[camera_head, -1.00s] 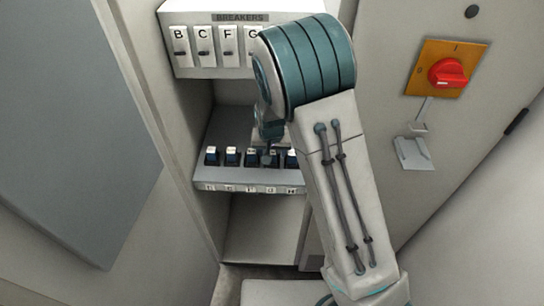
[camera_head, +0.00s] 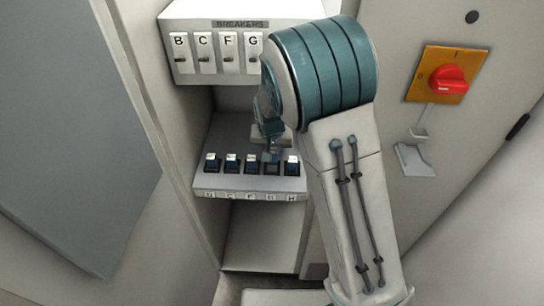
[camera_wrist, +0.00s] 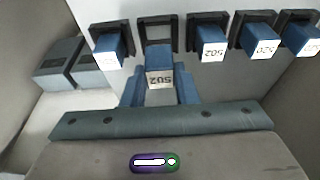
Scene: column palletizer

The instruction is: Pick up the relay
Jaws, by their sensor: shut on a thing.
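My gripper (camera_wrist: 158,92) is shut on a blue relay (camera_wrist: 159,80) with a white printed label, seen in the wrist view between its blue fingers. The relay is clear of the black socket (camera_wrist: 158,28) behind it, which looks empty. In the head view my gripper (camera_head: 271,152) is above the fourth socket from the left (camera_head: 272,169), and the arm partly hides it. The held relay is too small there to make out well.
Other blue relays (camera_head: 232,163) (camera_wrist: 208,45) sit in sockets on both sides along the grey shelf (camera_head: 245,182). A breaker panel (camera_head: 215,22) is above. A red rotary switch (camera_head: 448,78) is on the right door. Two grey blocks (camera_wrist: 62,62) show in the wrist view.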

